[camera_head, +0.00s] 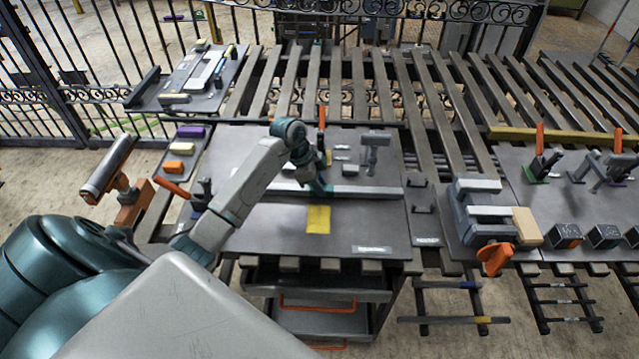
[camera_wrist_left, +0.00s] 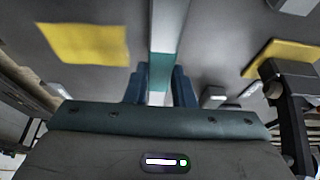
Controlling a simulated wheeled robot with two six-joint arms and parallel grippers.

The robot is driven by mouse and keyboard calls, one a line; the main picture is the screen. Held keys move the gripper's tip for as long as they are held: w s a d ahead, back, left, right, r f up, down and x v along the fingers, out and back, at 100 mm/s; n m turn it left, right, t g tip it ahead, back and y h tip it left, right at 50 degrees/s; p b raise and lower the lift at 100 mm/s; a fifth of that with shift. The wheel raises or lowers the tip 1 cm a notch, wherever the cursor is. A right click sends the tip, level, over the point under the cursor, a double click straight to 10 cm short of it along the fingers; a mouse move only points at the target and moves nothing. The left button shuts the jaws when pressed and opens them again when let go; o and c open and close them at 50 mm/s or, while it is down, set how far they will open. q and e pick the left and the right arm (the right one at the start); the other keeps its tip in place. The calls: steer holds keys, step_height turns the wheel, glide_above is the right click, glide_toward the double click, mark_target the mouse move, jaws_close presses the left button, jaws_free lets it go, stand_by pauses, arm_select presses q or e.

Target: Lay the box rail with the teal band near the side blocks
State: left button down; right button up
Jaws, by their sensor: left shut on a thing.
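The box rail (camera_head: 370,191) is a long light-grey bar across the dark work plate (camera_head: 265,225). Its teal band (camera_wrist_left: 165,72) shows between my fingers in the left wrist view. My left gripper (camera_head: 318,188) is shut on the rail, with one blue finger on each side; in the left wrist view the gripper (camera_wrist_left: 160,88) points along the rail. I cannot tell whether the rail touches the plate. Small light blocks (camera_head: 342,155) sit on the plate behind the rail; which are the side blocks is unclear. My right gripper is not in view.
A yellow patch (camera_head: 318,219) lies in front of the rail. A grey clamp (camera_head: 375,145) stands behind it. A grey vise (camera_head: 478,210) with an orange handle is at right. An orange-handled drawer (camera_head: 318,304) is below the plate. The plate's front is mostly clear.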

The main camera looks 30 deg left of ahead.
arm_select(q)
steer(key=shift+f, duration=0.3)
steer(key=c, duration=1.1)
jaws_free()
steer(key=shift+c, duration=0.2)
steer(key=shift+s, duration=0.1)
steer(key=b+v, duration=0.3)
steer(key=v, duration=0.8)
steer(key=shift+f, duration=0.1)
